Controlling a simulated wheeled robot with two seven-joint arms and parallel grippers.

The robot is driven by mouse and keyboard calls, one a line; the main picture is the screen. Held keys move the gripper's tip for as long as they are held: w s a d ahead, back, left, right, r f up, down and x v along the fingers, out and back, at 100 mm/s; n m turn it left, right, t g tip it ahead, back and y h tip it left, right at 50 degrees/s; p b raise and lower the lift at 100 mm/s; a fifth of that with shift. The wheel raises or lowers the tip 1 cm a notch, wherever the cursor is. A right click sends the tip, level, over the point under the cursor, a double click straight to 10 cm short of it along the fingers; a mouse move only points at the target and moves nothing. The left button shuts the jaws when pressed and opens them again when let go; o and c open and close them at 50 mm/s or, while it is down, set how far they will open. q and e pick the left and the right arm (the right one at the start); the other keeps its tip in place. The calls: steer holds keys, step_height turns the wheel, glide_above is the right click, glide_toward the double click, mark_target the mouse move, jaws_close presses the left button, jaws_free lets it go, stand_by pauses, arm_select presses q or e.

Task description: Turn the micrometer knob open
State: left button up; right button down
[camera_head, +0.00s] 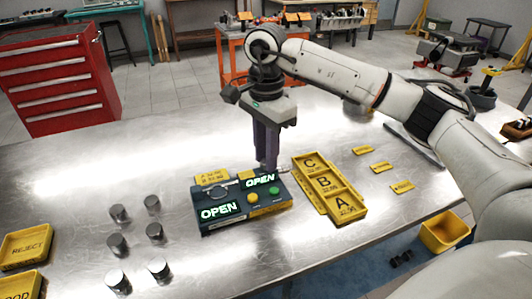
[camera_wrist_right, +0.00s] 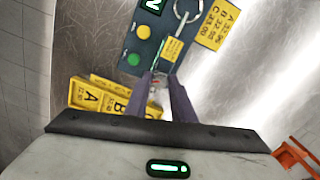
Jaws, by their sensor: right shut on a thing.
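The micrometer station (camera_head: 207,222) is a dark teal box with two lit displays that read OPEN, a yellow button and a green button. It sits mid-table; in the right wrist view its top (camera_wrist_right: 146,36) and a metal ring-shaped frame (camera_wrist_right: 187,10) show. My right gripper (camera_head: 267,166) points down at the station's back right edge. In the right wrist view its fingertips (camera_wrist_right: 161,82) are close together on the micrometer knob, a small part mostly hidden between them. My left gripper is in neither view.
A yellow tray marked A, B, C (camera_head: 328,186) lies just right of the station. Several metal cylinders (camera_head: 117,246) stand at left, near a yellow REJECT tray (camera_head: 25,243). Small yellow tags (camera_head: 381,167) lie at right. Bare table shows behind the station.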

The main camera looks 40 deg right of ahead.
steer(key=m, duration=0.5)
steer(key=shift+d+r+m, duration=0.1)
steer(key=shift+m, duration=0.2)
steer(key=m, duration=0.5)
steer(key=shift+m+p, duration=0.3)
steer(key=c, duration=1.5)
jaws_free()
steer(key=shift+r, duration=0.1)
step_height(320, 180, up, 10)
steer(key=shift+r, duration=0.1)
